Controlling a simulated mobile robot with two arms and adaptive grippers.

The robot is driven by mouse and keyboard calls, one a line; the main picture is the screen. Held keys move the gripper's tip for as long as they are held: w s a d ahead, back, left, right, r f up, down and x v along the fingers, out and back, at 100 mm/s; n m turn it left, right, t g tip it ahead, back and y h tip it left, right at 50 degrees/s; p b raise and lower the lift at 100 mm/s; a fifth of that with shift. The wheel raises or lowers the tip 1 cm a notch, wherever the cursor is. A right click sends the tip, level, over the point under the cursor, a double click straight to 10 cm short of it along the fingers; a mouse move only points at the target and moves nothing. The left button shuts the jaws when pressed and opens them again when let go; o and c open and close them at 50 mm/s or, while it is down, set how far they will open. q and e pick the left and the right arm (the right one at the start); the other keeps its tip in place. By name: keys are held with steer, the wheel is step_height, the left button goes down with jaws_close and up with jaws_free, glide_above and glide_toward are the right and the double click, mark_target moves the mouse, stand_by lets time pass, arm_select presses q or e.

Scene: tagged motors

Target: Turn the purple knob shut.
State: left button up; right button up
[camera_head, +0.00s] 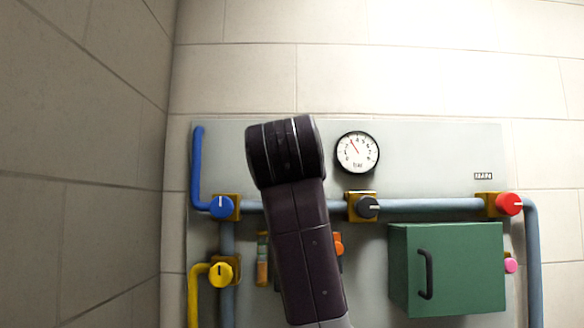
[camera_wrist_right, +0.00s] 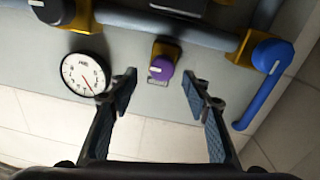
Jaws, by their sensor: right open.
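The purple knob (camera_wrist_right: 161,64) shows in the right wrist view on a small yellow mount below the grey pipe. My right gripper (camera_wrist_right: 159,79) is open, with one finger to either side of the knob in the picture and its tips pointing toward the panel. The knob appears just beyond the fingertips; I cannot tell the exact distance, and no finger visibly touches it. In the head view the purple knob does not show; a dark arm link of mine covers the middle of the panel. My left gripper is in neither view.
The grey panel (camera_head: 420,150) carries a gauge (camera_head: 357,152), a blue knob (camera_head: 221,206), a yellow knob (camera_head: 221,274), a black knob (camera_head: 367,207), a red knob (camera_head: 509,203), an orange knob (camera_head: 338,244) and a pink knob (camera_head: 511,265). A green box (camera_head: 455,270) juts out at right.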

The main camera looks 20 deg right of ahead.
steer(key=p+x, duration=0.1)
steer(key=x, duration=0.2)
steer(key=shift+w+f, duration=0.2)
steer(key=shift+w, duration=0.05)
steer(key=shift+a, duration=0.1)
steer(key=c, duration=0.9)
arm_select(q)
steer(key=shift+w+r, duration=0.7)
arm_select(e)
steer(key=shift+c, duration=1.3)
